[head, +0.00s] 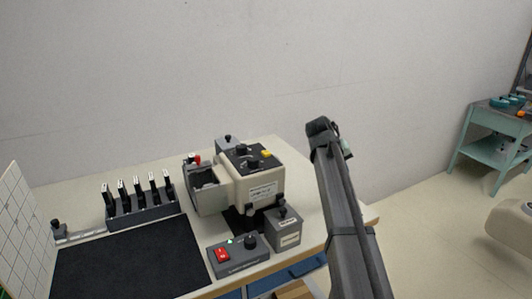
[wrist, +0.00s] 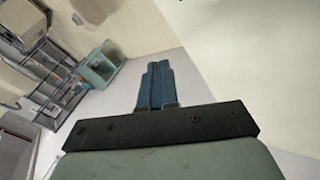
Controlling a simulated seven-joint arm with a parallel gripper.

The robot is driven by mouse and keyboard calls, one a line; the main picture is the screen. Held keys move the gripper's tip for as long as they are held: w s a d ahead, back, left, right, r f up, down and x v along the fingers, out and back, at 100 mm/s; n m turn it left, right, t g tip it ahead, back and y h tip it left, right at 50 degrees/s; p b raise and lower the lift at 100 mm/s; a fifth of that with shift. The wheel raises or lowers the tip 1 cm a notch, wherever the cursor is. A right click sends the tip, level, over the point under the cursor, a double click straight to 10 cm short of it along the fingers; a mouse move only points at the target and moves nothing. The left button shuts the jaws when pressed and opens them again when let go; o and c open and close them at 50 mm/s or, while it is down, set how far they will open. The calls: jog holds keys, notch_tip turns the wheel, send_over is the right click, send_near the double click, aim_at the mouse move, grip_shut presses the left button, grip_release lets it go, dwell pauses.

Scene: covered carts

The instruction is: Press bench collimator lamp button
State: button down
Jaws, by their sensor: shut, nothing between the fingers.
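A cream bench device (head: 258,188), which looks like the collimator, stands on the table. Its dark top panel carries a yellow button (head: 266,154) and dark knobs. A small red button (head: 196,158) shows at its left rear. In front is a grey control box (head: 240,266) with a red switch (head: 222,255), a dark knob (head: 251,241) and a small green spot. The labels are too small to read, so I cannot tell which control is the lamp button. My gripper (wrist: 157,66) is shut and empty in the wrist view, pointing away from the device.
A dark mat (head: 130,262) and a rack of several black-handled items (head: 143,212) lie on the table (head: 265,145) at left. A gridded white panel (head: 18,235) stands at the left edge. A teal cart (head: 490,150) is far right. My arm rises right of the device.

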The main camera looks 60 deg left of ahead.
jog(key=s+a+r, duration=0.6)
jog(key=s+r, duration=0.5)
jog(key=s, duration=0.2)
notch_tip(320, 180, up, 10)
jog(key=f+m+t+y, duration=0.1)
jog(key=m, duration=0.1)
send_over(263, 153)
jog(key=shift+r, duration=0.2)
jog(key=shift+f, duration=0.15)
jog(key=shift+f, duration=4.25)
jog(key=shift+f, duration=0.15)
jog(key=shift+f, duration=0.3)
